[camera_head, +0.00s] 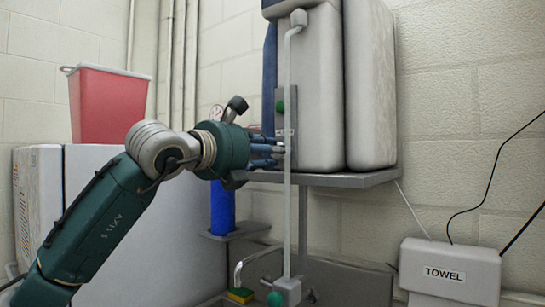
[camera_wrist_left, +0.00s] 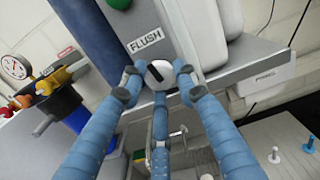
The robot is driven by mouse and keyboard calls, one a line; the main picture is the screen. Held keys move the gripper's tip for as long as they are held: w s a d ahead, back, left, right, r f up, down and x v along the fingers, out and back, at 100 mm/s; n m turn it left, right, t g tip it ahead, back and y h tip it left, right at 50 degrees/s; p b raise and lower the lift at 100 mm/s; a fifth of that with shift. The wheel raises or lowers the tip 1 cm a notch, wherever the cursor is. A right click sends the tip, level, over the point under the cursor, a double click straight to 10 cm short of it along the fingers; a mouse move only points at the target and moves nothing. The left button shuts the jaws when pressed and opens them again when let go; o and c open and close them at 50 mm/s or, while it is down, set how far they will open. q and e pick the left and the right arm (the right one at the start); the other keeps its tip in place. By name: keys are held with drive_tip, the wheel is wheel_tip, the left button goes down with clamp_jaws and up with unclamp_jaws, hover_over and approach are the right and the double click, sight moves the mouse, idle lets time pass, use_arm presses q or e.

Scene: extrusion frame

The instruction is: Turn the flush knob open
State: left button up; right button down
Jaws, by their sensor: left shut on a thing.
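The flush knob (camera_wrist_left: 159,74) is a small white round knob with a dark bar across its face, in the middle of the left wrist view. A white FLUSH label (camera_wrist_left: 146,39) is on the grey panel just above it. My left gripper (camera_wrist_left: 160,80) has its blue fingers closed around the knob, one on each side and one below. In the head view my left gripper (camera_head: 272,150) reaches in from the left to the panel behind the vertical pipe, and the fingers largely hide the knob. My right gripper is in neither view.
A pale vertical pipe (camera_head: 288,210) runs close by my left fingers. Large light tanks (camera_head: 320,90) stand on a grey shelf (camera_head: 350,180). A red bin (camera_head: 108,105) is at left, a TOWEL box (camera_head: 450,272) at lower right. Gauge and coloured valves (camera_wrist_left: 35,85) sit left of the fingers.

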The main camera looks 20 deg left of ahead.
use_arm(q)
drive_tip(key=n+b, duration=0.3)
drive_tip(key=n, duration=0.1)
drive_tip(key=n+b, duration=0.2)
drive_tip(key=n, duration=0.2)
drive_tip(key=n+b, duration=0.3)
drive_tip(key=n, duration=0.1)
drive_tip(key=shift+f+b, duration=0.3)
drive_tip(key=shift+f, duration=0.05)
drive_tip(key=shift+r+n+b, duration=0.1)
drive_tip(key=shift+n+b, duration=0.8)
drive_tip(key=shift+n, duration=1.5)
drive_tip(key=o, duration=1.2)
drive_tip(key=shift+c, duration=0.2)
drive_tip(key=shift+r, duration=0.15)
drive_tip(key=shift+s, duration=0.15)
drive_tip(key=v, duration=1.1)
drive_tip(key=shift+s+a, duration=0.15)
drive_tip(key=shift+s, duration=0.25)
